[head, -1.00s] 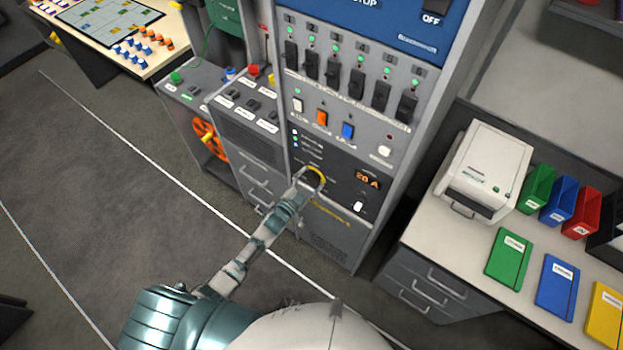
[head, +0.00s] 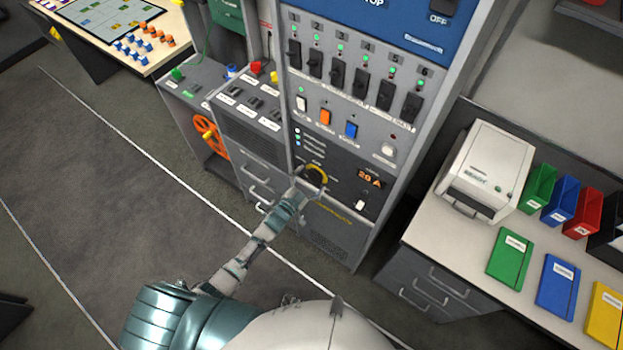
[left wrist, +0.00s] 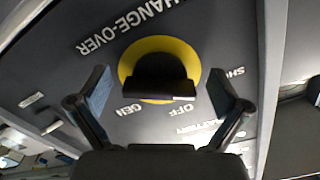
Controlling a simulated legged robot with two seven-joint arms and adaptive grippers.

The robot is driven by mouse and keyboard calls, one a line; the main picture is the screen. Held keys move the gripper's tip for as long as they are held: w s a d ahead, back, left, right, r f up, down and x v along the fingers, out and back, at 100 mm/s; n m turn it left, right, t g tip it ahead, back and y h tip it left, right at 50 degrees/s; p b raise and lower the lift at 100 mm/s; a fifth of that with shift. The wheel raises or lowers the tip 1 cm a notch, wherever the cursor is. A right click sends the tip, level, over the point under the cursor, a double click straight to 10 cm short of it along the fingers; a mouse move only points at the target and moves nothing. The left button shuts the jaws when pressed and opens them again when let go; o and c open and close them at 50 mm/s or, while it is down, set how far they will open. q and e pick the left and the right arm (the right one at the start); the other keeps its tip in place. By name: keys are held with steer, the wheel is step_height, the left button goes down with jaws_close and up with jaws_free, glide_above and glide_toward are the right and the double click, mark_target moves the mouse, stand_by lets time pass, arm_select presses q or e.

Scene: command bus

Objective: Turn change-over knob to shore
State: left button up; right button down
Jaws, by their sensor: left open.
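The change-over knob has a black bar handle (left wrist: 160,78) on a yellow disc (left wrist: 187,58), on a dark panel face. Its yellow edge also shows in the head view (head: 318,171), low on the tall cabinet. The labels CHANGE-OVER, GEN and OFF read around it in the wrist view; the label starting SH (left wrist: 228,71) is partly covered by a finger. My left gripper (left wrist: 158,76) is open, one finger on each side of the handle, with gaps visible. In the head view the left gripper (head: 311,187) partly hides the knob. My right gripper is not in view.
Above the knob are white, orange and blue switches (head: 325,117) and a row of black breakers (head: 338,74). A desk with a white machine (head: 487,168) stands at right. Open floor (head: 130,180) lies left.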

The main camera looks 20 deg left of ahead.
arm_select(q)
steer(key=v, duration=1.2)
